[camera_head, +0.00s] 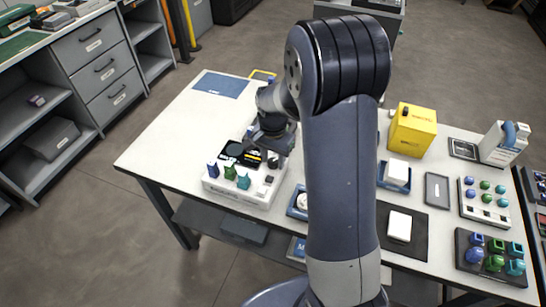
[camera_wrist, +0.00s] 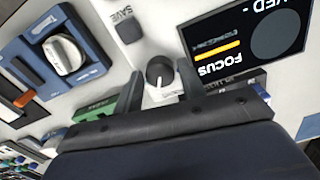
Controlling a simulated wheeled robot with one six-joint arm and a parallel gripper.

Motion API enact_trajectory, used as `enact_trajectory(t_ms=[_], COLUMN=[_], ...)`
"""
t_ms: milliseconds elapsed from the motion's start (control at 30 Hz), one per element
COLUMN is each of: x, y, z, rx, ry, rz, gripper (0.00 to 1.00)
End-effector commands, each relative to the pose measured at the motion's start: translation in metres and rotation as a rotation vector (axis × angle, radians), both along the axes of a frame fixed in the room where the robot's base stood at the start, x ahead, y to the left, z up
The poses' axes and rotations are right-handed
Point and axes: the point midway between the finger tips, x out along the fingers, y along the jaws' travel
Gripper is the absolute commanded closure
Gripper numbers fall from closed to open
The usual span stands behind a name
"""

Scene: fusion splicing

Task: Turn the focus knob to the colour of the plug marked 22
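The focus knob (camera_wrist: 160,72) is a dark round knob with a white pointer, on a white panel beside a black screen (camera_wrist: 245,45) that reads FOCUS upside down and has an orange bar. My gripper (camera_wrist: 160,85) is open, its two fingers apart on either side of the knob; contact cannot be told. In the head view my gripper (camera_head: 272,140) is over the white device (camera_head: 235,195). Blue (camera_head: 213,169), green (camera_head: 230,170) and teal (camera_head: 243,179) plugs stand along its front left. No mark 22 is readable.
A SAVE button (camera_wrist: 128,30) lies near the knob. A blue unit with a white dial (camera_wrist: 65,55) is beside the panel. My arm hides the table's middle.

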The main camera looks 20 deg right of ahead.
Motion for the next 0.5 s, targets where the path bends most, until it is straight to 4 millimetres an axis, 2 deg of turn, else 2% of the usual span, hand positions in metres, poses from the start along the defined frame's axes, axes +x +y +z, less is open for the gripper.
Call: enact_trajectory(t_ms=[100,500], x=[0.0000,0.0001], y=[0.0000,0.0000], z=[0.0001,0.0005], rx=[0.000,0.000], ry=[0.000,0.000], rz=[0.000,0.000], gripper=[0.62,0.93])
